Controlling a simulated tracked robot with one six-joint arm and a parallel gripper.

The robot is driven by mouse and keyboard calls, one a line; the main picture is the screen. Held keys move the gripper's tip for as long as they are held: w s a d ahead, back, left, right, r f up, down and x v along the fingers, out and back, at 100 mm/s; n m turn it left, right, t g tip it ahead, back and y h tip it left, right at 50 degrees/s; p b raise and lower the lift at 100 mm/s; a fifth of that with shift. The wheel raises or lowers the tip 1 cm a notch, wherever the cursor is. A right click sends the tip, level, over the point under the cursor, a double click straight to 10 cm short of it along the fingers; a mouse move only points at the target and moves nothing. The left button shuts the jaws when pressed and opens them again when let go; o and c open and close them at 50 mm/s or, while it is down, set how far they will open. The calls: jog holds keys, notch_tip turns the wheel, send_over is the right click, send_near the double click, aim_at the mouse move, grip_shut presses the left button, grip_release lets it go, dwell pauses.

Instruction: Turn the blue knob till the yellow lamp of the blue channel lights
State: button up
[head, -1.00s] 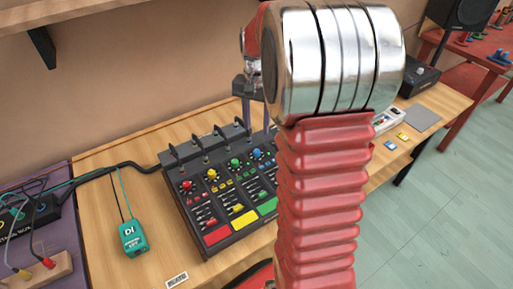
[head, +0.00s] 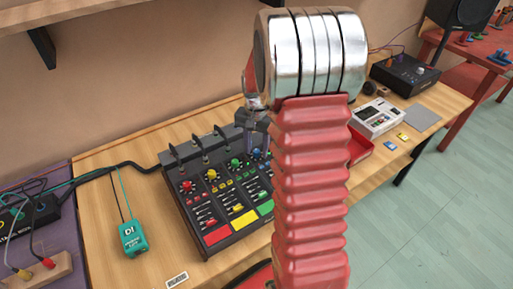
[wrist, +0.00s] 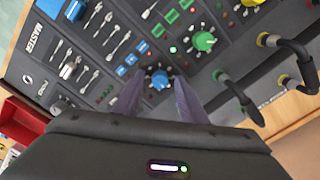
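The blue knob (wrist: 158,79) sits on the dark mixer (wrist: 122,62) in the wrist view. It also shows in the head view (head: 257,153), partly covered by my gripper. My gripper (wrist: 157,93) is open, with its two dark fingertips apart on either side of the knob's near edge. Whether they touch the knob I cannot tell. I cannot make out a lit yellow lamp of the blue channel.
A green knob (wrist: 204,41) stands beside the blue one, and black cable plugs (wrist: 233,92) rise along the mixer's edge. In the head view a teal box (head: 133,238) lies to the left and a white device (head: 377,117) to the right. My arm hides the mixer's right part.

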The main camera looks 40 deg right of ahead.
jog(key=shift+c, duration=0.4)
grip_shut()
jog(key=shift+m, duration=2.9)
jog(key=shift+o, duration=0.4)
grip_release()
jog(key=shift+r, duration=0.1)
